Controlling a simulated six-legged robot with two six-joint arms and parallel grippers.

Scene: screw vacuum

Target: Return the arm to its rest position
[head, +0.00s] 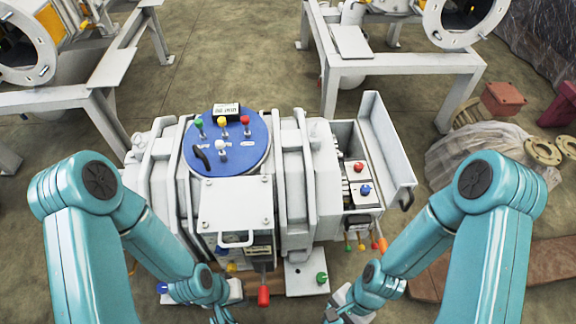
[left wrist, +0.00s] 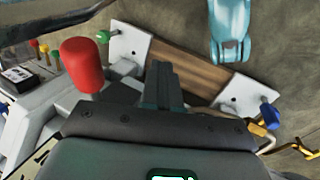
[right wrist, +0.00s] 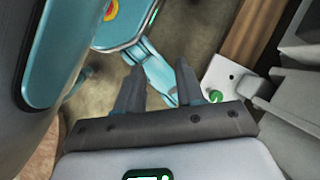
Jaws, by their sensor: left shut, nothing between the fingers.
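My left gripper (left wrist: 162,80) is shut and empty in the left wrist view, its fingers together close to a red knob (left wrist: 82,65). In the head view my left arm (head: 200,286) bends down in front of the machine, and its fingers are not clear there. My right gripper (right wrist: 157,80) is open and empty, with a clear gap between its fingers in the right wrist view. A green knob on a white foot plate (right wrist: 222,80) lies right of it. My right arm (head: 375,283) reaches down at the machine's front right in the head view.
The white machine (head: 294,190) with a blue round lid (head: 240,160) stands between my arms. An open box (head: 388,150) with red and blue knobs is at its right end. White frames (head: 400,75) stand behind. Wrapped goods and flanges (head: 543,152) lie at right.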

